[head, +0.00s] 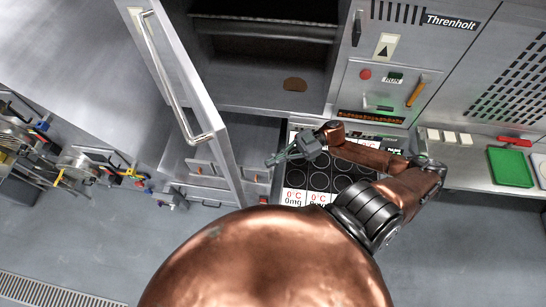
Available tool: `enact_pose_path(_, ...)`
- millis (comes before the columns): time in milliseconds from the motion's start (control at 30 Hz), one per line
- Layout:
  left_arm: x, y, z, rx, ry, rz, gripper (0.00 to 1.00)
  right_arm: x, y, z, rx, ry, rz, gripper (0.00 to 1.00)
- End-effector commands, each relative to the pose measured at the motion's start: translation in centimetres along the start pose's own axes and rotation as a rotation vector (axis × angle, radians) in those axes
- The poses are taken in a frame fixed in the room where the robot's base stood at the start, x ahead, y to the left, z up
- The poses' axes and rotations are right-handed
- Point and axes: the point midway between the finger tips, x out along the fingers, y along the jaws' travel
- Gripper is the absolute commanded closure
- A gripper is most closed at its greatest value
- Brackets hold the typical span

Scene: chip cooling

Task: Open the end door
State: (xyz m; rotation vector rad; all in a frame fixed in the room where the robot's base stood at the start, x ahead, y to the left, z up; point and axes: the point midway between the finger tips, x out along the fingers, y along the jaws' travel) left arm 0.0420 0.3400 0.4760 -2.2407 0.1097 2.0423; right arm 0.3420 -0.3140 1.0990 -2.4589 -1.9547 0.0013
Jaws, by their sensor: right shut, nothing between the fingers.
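The end door (205,105) is a grey metal door at the left of the machine. It stands swung out to the left, and the dark chamber (262,72) behind it shows. Its long bar handle (165,75) is on the door's left face. My right gripper (270,160) is shut and empty. It is to the right of the door's lower part, in front of the chamber opening and apart from the handle. My left gripper is not in view.
A brown piece (295,84) lies in the chamber. A panel with black round spots (320,181) lies below my right arm. The control panel (385,88) has a red button and an orange lever. A green tray (511,167) is at the right.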

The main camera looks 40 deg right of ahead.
Motion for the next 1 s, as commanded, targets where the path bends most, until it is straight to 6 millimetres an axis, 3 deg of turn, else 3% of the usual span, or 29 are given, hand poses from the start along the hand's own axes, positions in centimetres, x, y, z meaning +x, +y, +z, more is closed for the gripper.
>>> enact_pose_path(300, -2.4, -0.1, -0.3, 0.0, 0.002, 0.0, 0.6, 6.6, 0.0, -0.5, -0.003, 0.005, 0.001, 1.0)
enact_pose_path(500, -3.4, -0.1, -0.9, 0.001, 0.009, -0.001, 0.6, 9.2, 0.0, -0.3, -0.001, 0.003, 0.004, 1.0)
enact_pose_path(1000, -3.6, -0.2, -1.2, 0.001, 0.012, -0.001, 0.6, 10.1, 0.0, 0.0, -0.001, 0.001, 0.006, 1.0)
